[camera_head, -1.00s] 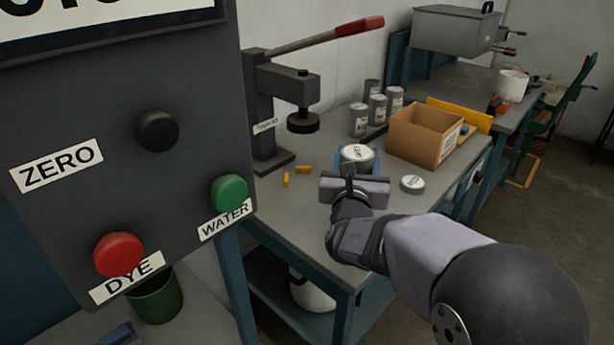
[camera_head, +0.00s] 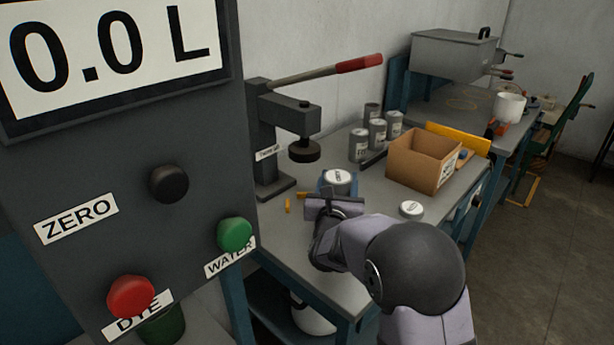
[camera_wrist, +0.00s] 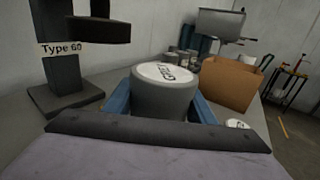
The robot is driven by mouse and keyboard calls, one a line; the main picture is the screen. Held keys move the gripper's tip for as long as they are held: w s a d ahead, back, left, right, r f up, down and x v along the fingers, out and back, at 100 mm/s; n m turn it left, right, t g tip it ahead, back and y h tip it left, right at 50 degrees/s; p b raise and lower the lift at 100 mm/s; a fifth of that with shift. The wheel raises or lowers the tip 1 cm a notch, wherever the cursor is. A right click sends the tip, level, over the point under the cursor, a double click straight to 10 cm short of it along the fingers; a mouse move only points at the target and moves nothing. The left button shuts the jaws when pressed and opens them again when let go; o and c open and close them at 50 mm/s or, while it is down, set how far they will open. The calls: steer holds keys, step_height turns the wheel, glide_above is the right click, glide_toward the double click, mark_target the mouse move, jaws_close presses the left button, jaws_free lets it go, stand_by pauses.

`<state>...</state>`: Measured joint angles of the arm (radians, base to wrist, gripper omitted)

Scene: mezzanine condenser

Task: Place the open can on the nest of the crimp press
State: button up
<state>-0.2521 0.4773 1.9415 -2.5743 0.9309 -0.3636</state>
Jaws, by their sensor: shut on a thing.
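A grey can with a white labelled top (camera_head: 338,178) is held between the blue fingers of my gripper (camera_wrist: 165,100). The can is upright in the wrist view (camera_wrist: 165,92); its label there is hard to read. My gripper is shut on it, over the bench close to the crimp press. The crimp press (camera_head: 264,140) has a dark column, a round black head (camera_head: 304,151) and a red-tipped lever. Its base plate (camera_head: 272,186) is bare where I see it, left of the can. I cannot tell the gap between the can's bottom and the bench.
A cardboard box (camera_head: 415,162) stands right of the can, with several grey cans (camera_head: 360,146) behind. A small white-topped disc (camera_head: 411,209) lies on the bench (camera_head: 375,240). Small yellow pieces (camera_head: 288,206) lie by the press. A control panel (camera_head: 130,190) reads 0.0 L at left.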

steer(key=w+a+p, duration=0.2)
steer(key=w+a, duration=0.5)
steer(key=shift+w+a, duration=0.4)
steer(key=shift+f, duration=1.65)
steer(key=shift+f, duration=0.2)
steer(key=o, duration=1.3)
steer(key=shift+s+r, duration=0.1)
steer(key=shift+r, duration=0.05)
steer(key=s, duration=0.4)
steer(key=s+a, duration=0.1)
steer(key=s, duration=0.2)
steer(key=s+a+b, duration=0.1)
steer(key=s, duration=0.3)
steer(key=shift+s+a, duration=0.1)
steer(key=shift+s, duration=0.25)
